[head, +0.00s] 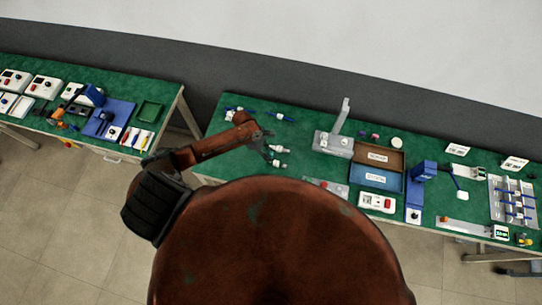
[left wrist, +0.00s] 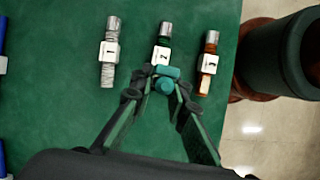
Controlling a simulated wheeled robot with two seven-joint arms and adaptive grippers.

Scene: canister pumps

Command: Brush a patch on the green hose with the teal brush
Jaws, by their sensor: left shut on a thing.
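In the left wrist view three short hose pieces with metal ends lie on the green table. The green hose (left wrist: 164,41) is the middle one, with a white tag marked 2. The teal brush (left wrist: 164,82) is between the fingertips of my left gripper (left wrist: 157,93), which is shut on it. The brush overlaps the near end of the green hose in this view and hides it; I cannot tell whether they touch. In the head view my left gripper (head: 266,146) is over the near left part of the right-hand table. My right gripper is not in view.
A grey braided hose (left wrist: 109,66) tagged 1 lies left of the green one, an orange hose (left wrist: 206,80) tagged 3 right of it. Right of my gripper stand a grey metal stand (head: 334,142), a brown tray (head: 378,157) and a blue tray (head: 375,178).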

